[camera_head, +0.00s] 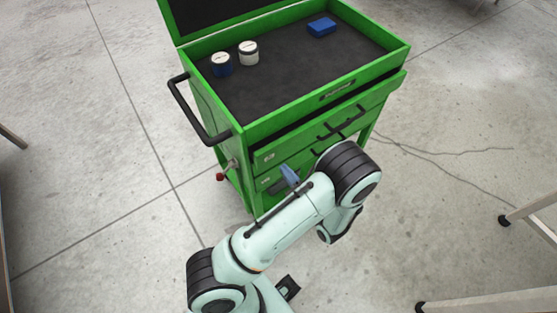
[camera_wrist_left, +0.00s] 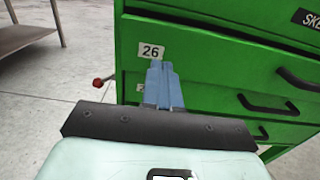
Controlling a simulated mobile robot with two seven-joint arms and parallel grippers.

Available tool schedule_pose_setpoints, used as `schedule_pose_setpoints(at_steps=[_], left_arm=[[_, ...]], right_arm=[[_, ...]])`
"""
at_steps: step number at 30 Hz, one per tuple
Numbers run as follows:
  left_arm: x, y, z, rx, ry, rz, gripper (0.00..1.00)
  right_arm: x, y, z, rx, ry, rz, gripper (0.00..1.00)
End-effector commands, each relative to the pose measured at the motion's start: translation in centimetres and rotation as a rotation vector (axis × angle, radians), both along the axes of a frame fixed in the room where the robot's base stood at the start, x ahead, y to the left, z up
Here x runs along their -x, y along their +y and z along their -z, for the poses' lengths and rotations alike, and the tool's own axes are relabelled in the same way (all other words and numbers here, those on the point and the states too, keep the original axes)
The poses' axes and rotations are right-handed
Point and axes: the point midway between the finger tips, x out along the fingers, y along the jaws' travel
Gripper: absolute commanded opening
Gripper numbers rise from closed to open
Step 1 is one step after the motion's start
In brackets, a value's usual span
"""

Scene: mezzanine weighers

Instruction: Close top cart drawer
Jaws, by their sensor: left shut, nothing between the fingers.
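The green tool cart (camera_head: 226,121) stands in the upper middle of the head view. Its top drawer (camera_head: 303,140) stands out a little from the body, with a dark gap above its front. The wrist view shows this drawer front (camera_wrist_left: 215,60) with a "26" label at its left end. My left gripper (camera_head: 289,175) has blue fingers and is shut and empty. In the wrist view its fingertips (camera_wrist_left: 161,66) are in front of the drawer's left end, just right of the label. I cannot tell whether they touch. My forearm hides part of the lower drawers.
Two round tubs (camera_head: 249,53) and a blue block (camera_head: 322,27) lie in the cart's top tray. A black side handle (camera_head: 190,115) sticks out at the cart's left. Table legs (camera_head: 506,220) stand at the right. The floor left of the cart is clear.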

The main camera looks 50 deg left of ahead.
Motion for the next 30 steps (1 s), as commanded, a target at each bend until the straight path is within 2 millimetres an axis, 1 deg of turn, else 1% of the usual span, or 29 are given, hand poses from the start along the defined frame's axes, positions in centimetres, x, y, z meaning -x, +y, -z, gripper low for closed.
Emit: schedule_pose_setpoints(at_steps=[1, 3, 6, 9, 13, 21, 23, 30], left_arm=[[0.0, 1.1, -0.2, -0.001, 0.001, -0.005, 0.0], [-0.1, 2.2, -0.2, -0.001, 0.0, -0.004, 0.0], [-0.2, 3.4, -0.1, 0.0, 0.0, -0.003, 0.0], [-0.3, 4.1, -0.1, 0.0, 0.0, -0.003, 0.0], [-0.3, 4.5, 0.0, 0.0, 0.0, 0.0, 0.0], [-0.3, 4.5, 0.0, 0.0, 0.0, -0.001, 0.0], [-0.4, 4.8, 0.0, 0.0, -0.001, -0.002, 0.0], [-0.6, 8.6, 0.0, 0.0, -0.001, -0.004, 0.0]], right_arm=[[-0.1, 0.0, -0.3, 0.001, -0.002, 0.001, 0.0], [-0.3, 0.0, -0.5, 0.0, -0.003, 0.0, 0.0], [-0.4, 0.0, -0.7, 0.0, -0.004, 0.0, 0.0], [-0.4, 0.0, -0.8, 0.001, -0.005, 0.001, 0.0], [-0.5, 0.0, -0.8, 0.001, -0.005, 0.001, 0.0], [-0.4, 0.0, -0.8, 0.001, -0.005, 0.001, 0.0], [-0.5, 0.0, -0.8, 0.001, -0.005, 0.001, 0.0], [-0.5, 0.0, -0.8, 0.001, -0.005, 0.001, 0.0]])
